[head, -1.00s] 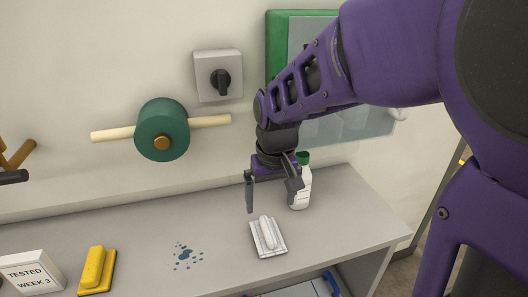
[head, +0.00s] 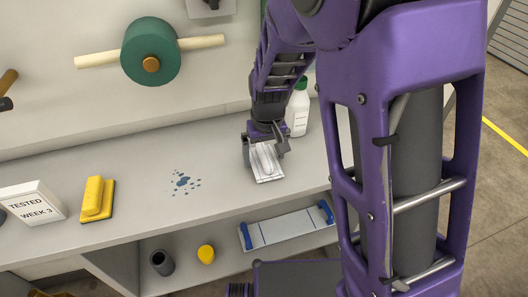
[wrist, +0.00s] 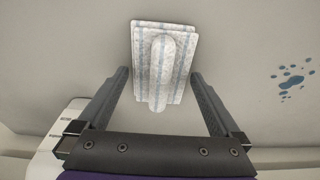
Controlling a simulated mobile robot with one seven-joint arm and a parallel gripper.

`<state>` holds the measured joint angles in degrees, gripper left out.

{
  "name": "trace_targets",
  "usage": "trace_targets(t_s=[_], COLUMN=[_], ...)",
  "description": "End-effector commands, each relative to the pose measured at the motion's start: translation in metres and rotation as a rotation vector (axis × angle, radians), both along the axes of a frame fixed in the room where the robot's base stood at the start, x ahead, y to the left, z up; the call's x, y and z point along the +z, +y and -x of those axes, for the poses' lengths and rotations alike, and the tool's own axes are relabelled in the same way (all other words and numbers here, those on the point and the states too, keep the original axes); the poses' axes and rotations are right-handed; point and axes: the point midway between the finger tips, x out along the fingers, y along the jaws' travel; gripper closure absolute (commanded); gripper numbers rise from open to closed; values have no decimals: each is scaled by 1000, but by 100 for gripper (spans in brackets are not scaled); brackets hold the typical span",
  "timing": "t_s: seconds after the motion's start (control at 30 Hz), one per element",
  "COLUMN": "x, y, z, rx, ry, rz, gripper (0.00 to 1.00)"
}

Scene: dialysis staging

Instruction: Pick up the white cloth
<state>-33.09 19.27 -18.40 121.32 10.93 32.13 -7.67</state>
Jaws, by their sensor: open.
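The white cloth (head: 266,172) lies flat on the grey counter, a folded pad with faint blue stripes and a raised rounded ridge along its middle. In the wrist view the cloth (wrist: 164,62) is ahead of the fingertips, and the near end of its ridge reaches between them. My gripper (head: 264,146) is open and low over the counter at the cloth's far end. In the wrist view my gripper (wrist: 160,80) has its fingers apart on either side of the ridge, with nothing held. Whether the fingers touch the counter cannot be told.
A white bottle (head: 298,108) stands close behind and right of my gripper. Blue spots (head: 184,182) mark the counter to the left. A yellow-handled block (head: 97,199) and a "TESTED WEEK 3" sign (head: 32,203) stand farther left. A blue-handled tray (head: 287,228) is on the shelf below.

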Motion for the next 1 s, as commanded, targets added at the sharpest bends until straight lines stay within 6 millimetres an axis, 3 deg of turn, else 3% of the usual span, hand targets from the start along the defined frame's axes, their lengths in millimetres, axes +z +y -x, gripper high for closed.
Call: trace_targets(t_s=[0.2, 0.23, 0.6, 0.83, 1.0], x=[-1, -1, -1, 2, 25], y=[0, 0, 0, 0, 1], z=[0, 0, 0, 0, -1], rx=[-1, -1, -1, -1, -1], ry=[0, 0, 0, -1, -3], rz=[0, 0, 0, -1, -3], gripper=[0, 4, 68, 68, 68])
